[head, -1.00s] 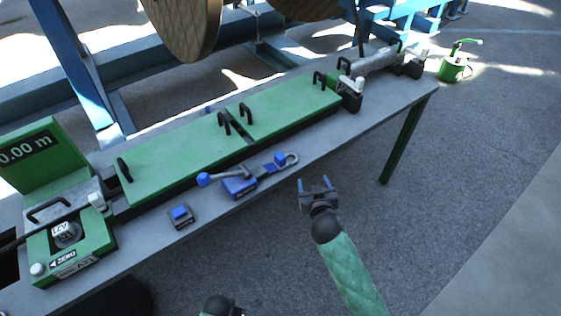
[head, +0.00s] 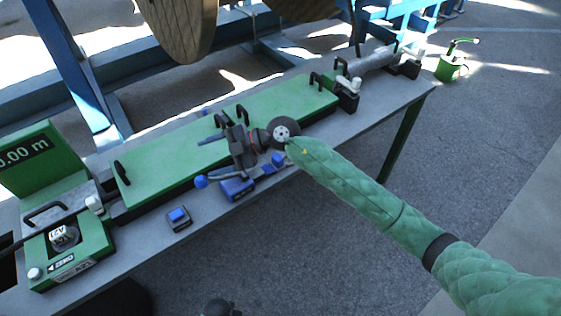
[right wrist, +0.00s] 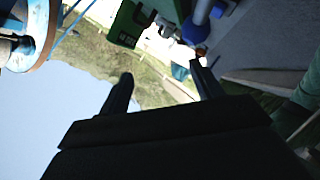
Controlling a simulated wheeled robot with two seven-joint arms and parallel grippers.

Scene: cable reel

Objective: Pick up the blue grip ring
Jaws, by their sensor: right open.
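The blue-and-grey tool (head: 236,189) lies near the table's front edge. It has a lever with a blue ball (head: 201,181) and, at its right end, a blue part (head: 277,159) beside a metal loop largely hidden by my right arm. I cannot tell for certain which blue part is the grip ring. My right gripper (head: 212,156) is open and empty above the tool and the green cover, fingers pointing left. In the right wrist view its fingers (right wrist: 162,78) are apart, with blue parts (right wrist: 200,20) near the right finger. My left gripper (head: 218,308) barely shows at the bottom edge.
A small block with a blue button (head: 179,217) sits left of the tool. Green covers (head: 160,163) run along the table behind it. A green meter (head: 70,250) stands at the left, a clamp (head: 347,92) at the right.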

